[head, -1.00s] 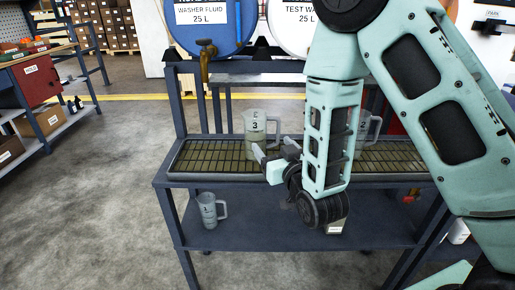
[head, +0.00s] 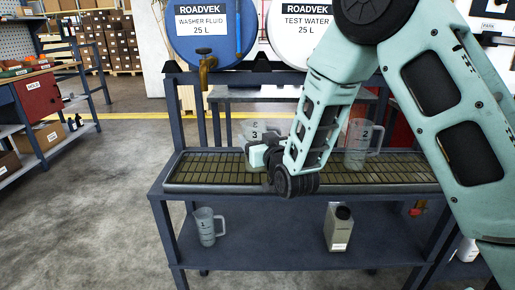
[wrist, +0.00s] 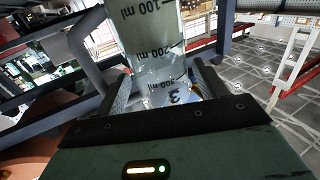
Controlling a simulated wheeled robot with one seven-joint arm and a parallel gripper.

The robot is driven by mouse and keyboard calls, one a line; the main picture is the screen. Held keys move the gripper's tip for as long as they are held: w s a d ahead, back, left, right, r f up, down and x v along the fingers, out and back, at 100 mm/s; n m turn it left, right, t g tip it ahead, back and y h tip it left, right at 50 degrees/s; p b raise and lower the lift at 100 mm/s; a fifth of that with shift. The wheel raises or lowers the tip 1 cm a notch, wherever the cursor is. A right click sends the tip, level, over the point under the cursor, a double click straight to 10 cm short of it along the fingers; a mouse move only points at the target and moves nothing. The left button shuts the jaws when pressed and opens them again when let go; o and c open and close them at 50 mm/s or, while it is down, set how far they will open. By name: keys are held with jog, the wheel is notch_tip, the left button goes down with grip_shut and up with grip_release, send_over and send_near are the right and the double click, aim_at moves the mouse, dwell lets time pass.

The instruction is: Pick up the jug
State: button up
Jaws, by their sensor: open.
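A clear measuring jug marked 3 (head: 250,127) stands on the grated tray (head: 215,173) of the trolley, partly hidden behind my gripper (head: 258,154). In the wrist view the jug (wrist: 156,45) lies between my two open fingers (wrist: 163,88), with its scale marks facing the camera and its handle to the left. I cannot tell whether either finger touches it. A second jug marked 2 (head: 357,143) stands on the tray to the right, behind my arm. A third jug marked 1 (head: 207,227) stands on the lower shelf at the left.
A blue washer fluid drum (head: 208,48) and a white test water drum (head: 300,42) stand behind the tray. A brass tap (head: 207,68) hangs over its left end. A grey bottle (head: 338,230) stands on the lower shelf. The floor to the left is clear.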

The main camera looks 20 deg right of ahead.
jog(key=w, duration=0.4)
jog(key=shift+w+a, duration=0.1)
jog(key=shift+a, duration=0.05)
jog(key=c, duration=0.8)
